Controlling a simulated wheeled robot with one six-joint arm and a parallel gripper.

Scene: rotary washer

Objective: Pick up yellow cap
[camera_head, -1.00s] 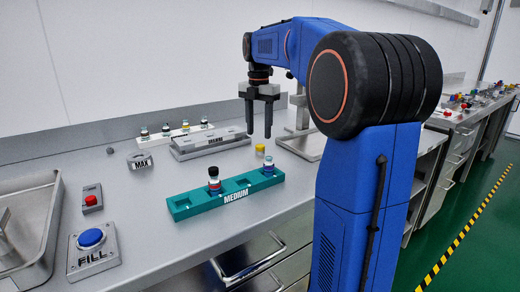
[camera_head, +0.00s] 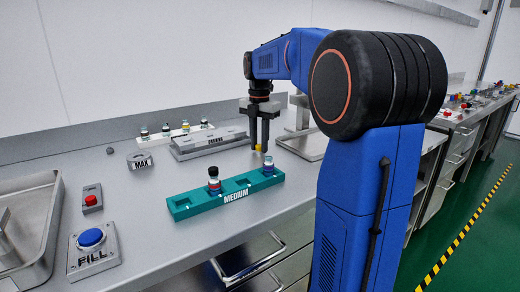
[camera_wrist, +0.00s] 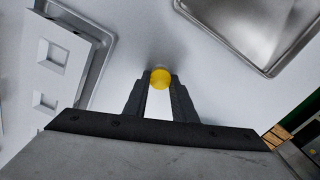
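The yellow cap (camera_head: 258,148) is a small round yellow piece behind the right end of the teal rack; in the head view it is partly hidden by my gripper. In the wrist view the yellow cap (camera_wrist: 160,79) shows from above, between the ends of the two fingers. My gripper (camera_head: 260,148) points down with its fingers around the cap's position. In the wrist view my gripper (camera_wrist: 158,80) has a gap between its fingers, with the cap at the tips. I cannot tell whether the fingers touch it.
The teal MEDIUM rack (camera_head: 208,203) stands in front, holding a dark-capped vial (camera_head: 214,179) and a vial (camera_head: 268,164) near the cap. A grey block (camera_head: 205,146) and white rack (camera_head: 162,139) stand behind. FILL button (camera_head: 91,238) and sink (camera_head: 40,230) are at left.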

